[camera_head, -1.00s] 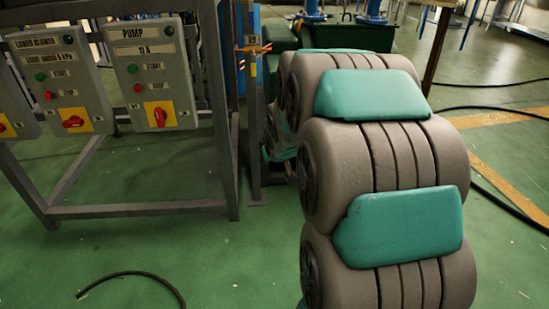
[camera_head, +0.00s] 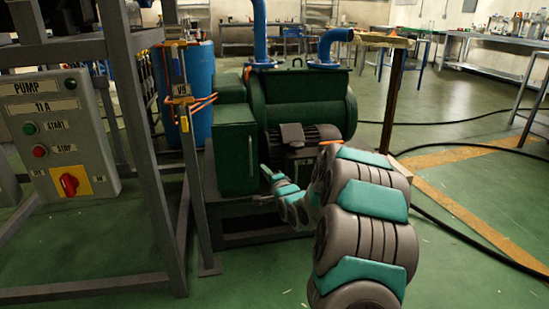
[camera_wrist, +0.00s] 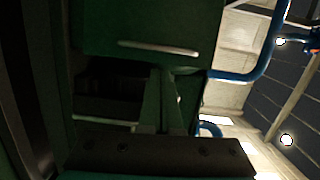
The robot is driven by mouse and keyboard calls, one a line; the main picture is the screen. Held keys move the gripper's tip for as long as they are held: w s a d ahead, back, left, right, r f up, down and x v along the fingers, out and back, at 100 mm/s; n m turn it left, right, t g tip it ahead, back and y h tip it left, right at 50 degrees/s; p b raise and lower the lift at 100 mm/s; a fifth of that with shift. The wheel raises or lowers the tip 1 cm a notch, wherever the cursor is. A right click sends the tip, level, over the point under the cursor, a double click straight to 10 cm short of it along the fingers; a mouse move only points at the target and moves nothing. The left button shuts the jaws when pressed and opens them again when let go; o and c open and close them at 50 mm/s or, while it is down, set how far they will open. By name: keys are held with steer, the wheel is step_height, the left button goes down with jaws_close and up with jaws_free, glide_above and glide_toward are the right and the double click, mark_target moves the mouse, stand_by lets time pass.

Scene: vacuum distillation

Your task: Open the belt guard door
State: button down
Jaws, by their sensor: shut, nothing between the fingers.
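The belt guard (camera_head: 236,148) is a dark green box at the left end of the green pump. Its door lies flush, with no gap that I can make out in the head view. A pale bar handle (camera_wrist: 158,48) runs across the green door panel (camera_wrist: 110,22) in the wrist view. My gripper (camera_wrist: 166,74) shows as dark fingers, shut and empty, below the handle in that picture and apart from it. In the head view my arm reaches low in front of the pump, right of the guard; the fingertips are too small to tell there.
The pump body (camera_head: 305,100) carries blue pipes (camera_head: 260,35). A grey frame with the pump control box (camera_head: 60,135) stands at left, and a tagged post (camera_head: 187,140) stands close left of the guard. Black hoses (camera_head: 470,225) lie on the right floor.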

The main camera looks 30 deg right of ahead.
mark_target(256, 158)
steer(key=shift+w+d+b, duration=0.15)
steer(key=shift+w+d, duration=0.05)
steer(key=shift+w, duration=1.5)
steer(key=shift+w+d+b, duration=0.1)
steer(key=shift+w+d, duration=0.1)
steer(key=shift+w, duration=1.5)
steer(key=shift+w+d+b, duration=0.15)
steer(key=shift+w+d, duration=0.05)
steer(key=shift+w, duration=1.5)
steer(key=shift+m, duration=0.3)
